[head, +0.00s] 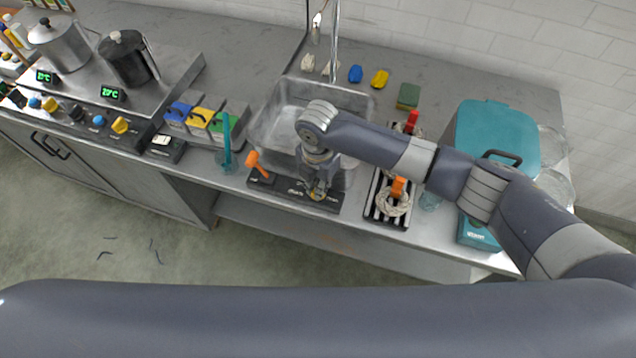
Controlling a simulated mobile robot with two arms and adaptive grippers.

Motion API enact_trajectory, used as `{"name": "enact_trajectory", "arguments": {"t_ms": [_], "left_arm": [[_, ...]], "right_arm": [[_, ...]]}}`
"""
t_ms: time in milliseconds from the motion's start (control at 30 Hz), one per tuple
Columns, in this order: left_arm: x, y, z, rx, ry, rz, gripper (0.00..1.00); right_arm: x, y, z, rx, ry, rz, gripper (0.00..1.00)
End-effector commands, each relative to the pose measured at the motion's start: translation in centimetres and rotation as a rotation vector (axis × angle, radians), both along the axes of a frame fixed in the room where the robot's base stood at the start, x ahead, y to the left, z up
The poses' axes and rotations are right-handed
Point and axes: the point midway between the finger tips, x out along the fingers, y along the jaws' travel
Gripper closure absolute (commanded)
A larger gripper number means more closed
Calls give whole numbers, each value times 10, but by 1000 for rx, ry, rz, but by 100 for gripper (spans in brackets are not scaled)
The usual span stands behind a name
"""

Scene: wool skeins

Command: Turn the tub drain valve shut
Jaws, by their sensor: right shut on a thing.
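The steel tub (268,125) is set into the counter below a tall tap. A black valve panel (284,188) lies along its front edge, with an orange lever (257,167) at its left end. My right gripper (318,190) points down at the right part of this panel, over a small printed label. It is shut on the drain valve handle there; the handle is mostly hidden by the fingers, so its angle cannot be told. Part of my left arm crosses the bottom of the picture, but its gripper is out of view.
A black rack (375,213) with wool skeins stands close right of the gripper, a teal bin (495,135) farther right. Left are a teal stick in a cup (227,155), colored boxes (203,118) and two pots (60,45).

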Motion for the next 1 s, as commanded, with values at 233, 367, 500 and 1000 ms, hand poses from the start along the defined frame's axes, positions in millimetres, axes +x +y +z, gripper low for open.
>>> {"name": "enact_trajectory", "arguments": {"t_ms": [233,367,500,1000], "left_arm": [[0,0,-2,0,0,0,60],[0,0,-3,0,0,0,60],[0,0,-4,0,0,0,60],[0,0,-4,0,0,0,60]], "right_arm": [[0,1,1,4,-2,185,100],[0,1,1,4,-1,255,100],[0,1,1,4,-1,307,100],[0,1,2,3,-1,353,100]]}}
